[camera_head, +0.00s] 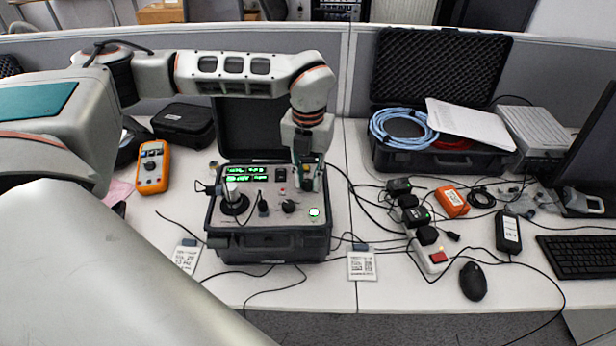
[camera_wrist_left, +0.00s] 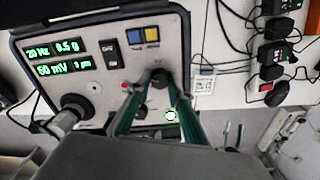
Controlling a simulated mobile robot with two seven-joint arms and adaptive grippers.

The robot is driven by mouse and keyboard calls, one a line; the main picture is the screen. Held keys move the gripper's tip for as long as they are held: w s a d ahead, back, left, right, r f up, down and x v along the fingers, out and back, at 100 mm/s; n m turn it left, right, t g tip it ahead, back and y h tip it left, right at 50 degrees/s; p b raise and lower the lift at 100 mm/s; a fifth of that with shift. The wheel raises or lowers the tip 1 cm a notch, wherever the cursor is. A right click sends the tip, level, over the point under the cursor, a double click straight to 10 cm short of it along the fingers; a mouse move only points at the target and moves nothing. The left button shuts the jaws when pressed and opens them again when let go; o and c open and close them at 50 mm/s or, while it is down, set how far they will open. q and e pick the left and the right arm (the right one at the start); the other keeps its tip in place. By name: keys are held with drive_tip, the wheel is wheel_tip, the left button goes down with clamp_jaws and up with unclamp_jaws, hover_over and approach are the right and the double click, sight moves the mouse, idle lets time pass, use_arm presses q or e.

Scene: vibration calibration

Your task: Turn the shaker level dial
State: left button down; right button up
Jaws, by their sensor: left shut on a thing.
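The shaker unit is an open black case with a grey panel (camera_head: 268,213); the panel also shows in the left wrist view (camera_wrist_left: 103,78). A dark round dial (camera_wrist_left: 160,78) sits on the panel's right side, between my left fingertips. My left gripper (camera_head: 307,186) reaches down onto the panel from above and is shut on this dial, with its fingers (camera_wrist_left: 155,85) on either side. The gripper hides the dial in the head view. Another black knob (camera_head: 289,206) stands to the lower left of the gripper. My right gripper is not in view.
Green displays (camera_wrist_left: 57,57), a black cylindrical piece (camera_head: 235,205) and a lit green button (camera_head: 314,212) are on the panel. An orange multimeter (camera_head: 152,167) lies left; adapters (camera_head: 409,208) and cables lie right. A black mouse (camera_head: 473,281) is at front right.

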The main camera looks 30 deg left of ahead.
sight(308, 182)
use_arm(q)
drive_tip(key=c, duration=1.8)
unclamp_jaws()
wheel_tip(308, 182, up, 12)
